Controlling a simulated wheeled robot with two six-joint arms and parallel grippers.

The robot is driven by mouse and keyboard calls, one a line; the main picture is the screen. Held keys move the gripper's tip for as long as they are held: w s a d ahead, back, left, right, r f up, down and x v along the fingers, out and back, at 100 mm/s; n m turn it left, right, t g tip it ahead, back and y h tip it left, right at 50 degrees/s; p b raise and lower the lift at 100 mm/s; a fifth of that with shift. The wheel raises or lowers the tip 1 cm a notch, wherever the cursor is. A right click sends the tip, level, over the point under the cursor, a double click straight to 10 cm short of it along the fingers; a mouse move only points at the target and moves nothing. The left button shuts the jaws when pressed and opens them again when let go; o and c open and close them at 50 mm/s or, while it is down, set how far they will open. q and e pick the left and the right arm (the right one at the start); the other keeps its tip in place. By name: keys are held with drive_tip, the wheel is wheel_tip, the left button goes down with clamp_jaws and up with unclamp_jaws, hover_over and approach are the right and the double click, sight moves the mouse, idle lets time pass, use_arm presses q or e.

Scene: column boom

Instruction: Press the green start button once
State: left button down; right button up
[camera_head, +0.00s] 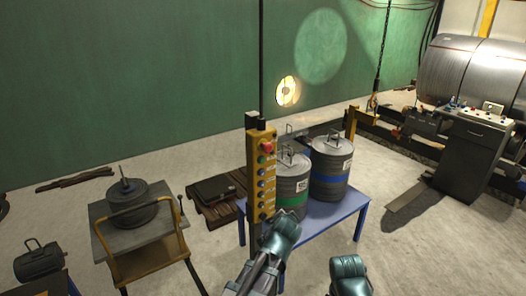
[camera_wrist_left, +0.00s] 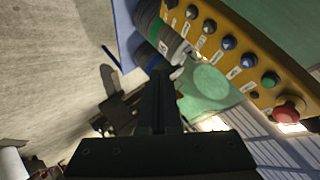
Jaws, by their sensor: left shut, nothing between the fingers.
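A yellow control panel (camera_head: 262,175) stands upright on a post in the middle of the head view. Its red mushroom button (camera_head: 267,147) is at the top, with the green button (camera_head: 261,160) just under it and several other buttons below. In the left wrist view the panel runs diagonally at upper right; the green button (camera_wrist_left: 269,79) sits beside the red button (camera_wrist_left: 290,111). My left gripper (camera_wrist_left: 160,74) is shut and empty, with its fingertips seen left of the panel's buttons. In the head view my left arm reaches the panel's lower end; its fingertips are hidden. My right gripper is out of view.
Behind the panel, a blue table (camera_head: 331,217) holds two grey drums, one green-banded (camera_head: 291,186) and one blue-banded (camera_head: 330,167). A yellow-handled cart (camera_head: 153,253) stands left.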

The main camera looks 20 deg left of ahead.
sight(262, 161)
use_arm(q)
drive_tip(key=w+a+r+m+t+p, duration=0.2)
drive_tip(key=w+r, duration=0.4)
drive_tip(key=r, duration=0.5)
drive_tip(key=shift+a+r+m+t+p, duration=0.3)
drive_tip(key=shift+a+m+t, duration=0.3)
drive_tip(key=shift+t, duration=0.6)
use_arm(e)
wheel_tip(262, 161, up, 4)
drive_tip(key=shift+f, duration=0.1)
use_arm(q)
drive_tip(key=shift+w+a+f, duration=0.1)
drive_tip(key=shift+w, duration=0.1)
drive_tip(key=w+a, duration=0.5)
drive_tip(key=a, duration=0.1)
drive_tip(key=shift+w+a, duration=0.15)
drive_tip(key=shift+a, duration=0.25)
drive_tip(key=shift+w+a, duration=0.1)
drive_tip(key=shift+a, duration=0.05)
drive_tip(key=shift+w+a, duration=0.15)
